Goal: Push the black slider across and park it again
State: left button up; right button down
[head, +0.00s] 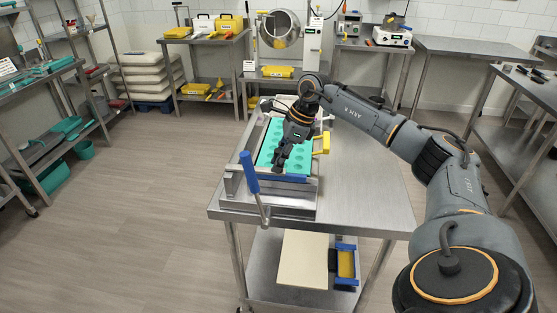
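The depositor (228,187), a metal frame around a teal mould (268,142) with round cavities, stands on the steel table (365,185). My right gripper (281,163) points down over the front part of the mould, at or just above it. Its fingers look close together, but I cannot tell whether they are shut or hold anything. I cannot make out the black slider apart from my dark gripper, which covers part of the depositor. My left gripper is not in view.
A blue-handled lever (249,172) stands up at the depositor's front left. A yellow handle (321,144) sticks out on its right side. The table is bare to the right. A pale board (303,260) and a blue-and-yellow item (346,264) lie on the shelf below.

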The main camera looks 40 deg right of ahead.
jog(key=c, duration=1.1)
grip_release()
jog(key=shift+s+a, duration=0.1)
jog(key=shift+a, duration=0.1)
jog(key=shift+c, duration=0.2)
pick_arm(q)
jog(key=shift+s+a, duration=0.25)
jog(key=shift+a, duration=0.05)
pick_arm(e)
jog(key=v, duration=1.2)
